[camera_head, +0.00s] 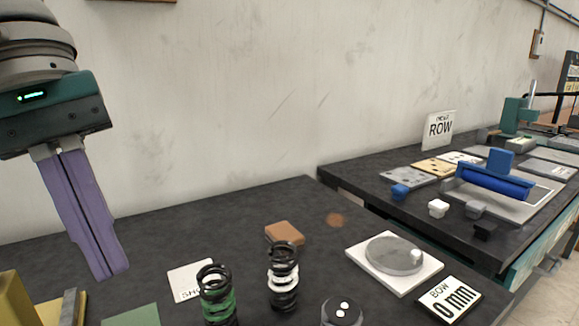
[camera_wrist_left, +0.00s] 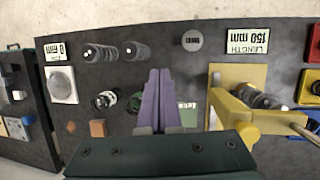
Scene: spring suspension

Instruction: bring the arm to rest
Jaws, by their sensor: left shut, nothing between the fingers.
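My left gripper (camera_head: 112,276) hangs above the left part of the dark bench, its purple fingers pointing down and closed together with nothing between them. In the left wrist view its fingers (camera_wrist_left: 159,75) also lie together, above the bench. In the head view a spring with a green band (camera_head: 217,302) and a spring with a white band (camera_head: 283,279) stand upright on the bench, to the right of the gripper and apart from it. My right gripper is in neither view.
A yellow fixture (camera_wrist_left: 222,78) holding a dark spring is beside the fingers in the wrist view. A round metal disc (camera_head: 394,254) lies on a white plate at right, near a "0 mm" card (camera_head: 453,299). A brown block (camera_head: 285,233) lies behind the springs. A second bench stands farther right.

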